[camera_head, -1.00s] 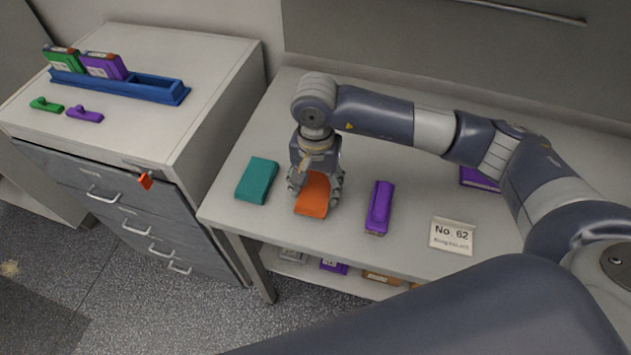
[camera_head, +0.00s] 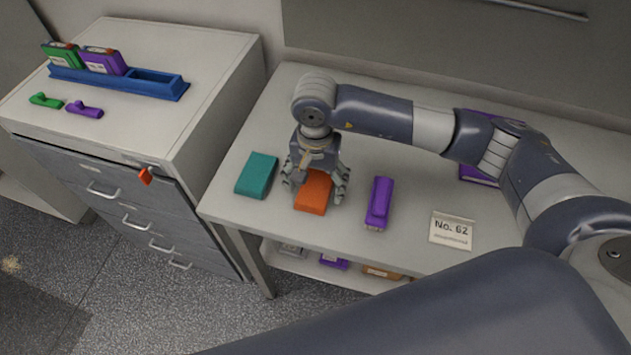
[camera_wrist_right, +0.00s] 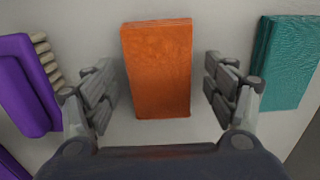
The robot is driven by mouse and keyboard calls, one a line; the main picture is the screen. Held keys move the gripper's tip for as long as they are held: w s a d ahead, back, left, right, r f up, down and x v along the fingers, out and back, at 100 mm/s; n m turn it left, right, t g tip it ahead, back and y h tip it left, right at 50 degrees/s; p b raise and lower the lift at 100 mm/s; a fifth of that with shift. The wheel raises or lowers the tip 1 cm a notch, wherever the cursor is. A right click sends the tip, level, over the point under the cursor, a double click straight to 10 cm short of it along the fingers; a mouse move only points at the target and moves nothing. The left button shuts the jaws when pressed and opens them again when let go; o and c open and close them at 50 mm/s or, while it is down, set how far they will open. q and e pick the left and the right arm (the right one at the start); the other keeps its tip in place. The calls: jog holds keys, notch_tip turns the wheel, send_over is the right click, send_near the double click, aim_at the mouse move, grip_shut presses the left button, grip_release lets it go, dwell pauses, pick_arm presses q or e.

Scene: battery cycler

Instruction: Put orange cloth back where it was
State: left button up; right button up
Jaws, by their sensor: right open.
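The orange cloth (camera_head: 313,193) is a folded block lying flat on the light table, between a teal cloth (camera_head: 257,176) and a purple brush (camera_head: 379,203). My right gripper (camera_head: 317,187) is over the orange cloth, pointing down, with its fingers spread to either side. In the right wrist view the orange cloth (camera_wrist_right: 158,68) lies between the two open fingers (camera_wrist_right: 163,95), with a gap on each side. The teal cloth also shows there at the right (camera_wrist_right: 287,62), and the brush at the left (camera_wrist_right: 30,85). My left gripper is not in view.
A card reading No. 62 (camera_head: 452,230) lies to the right on the table. A purple item (camera_head: 478,175) is partly hidden behind my arm. A drawer cabinet (camera_head: 215,75) with a blue rack (camera_head: 120,82) stands at the left. Several items sit on the shelf below the table.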

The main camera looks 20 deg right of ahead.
aim_at(315, 186)
notch_tip(315, 186, up, 12)
jog(key=b, duration=0.3)
jog(key=shift+r, duration=0.15)
dwell(0.4)
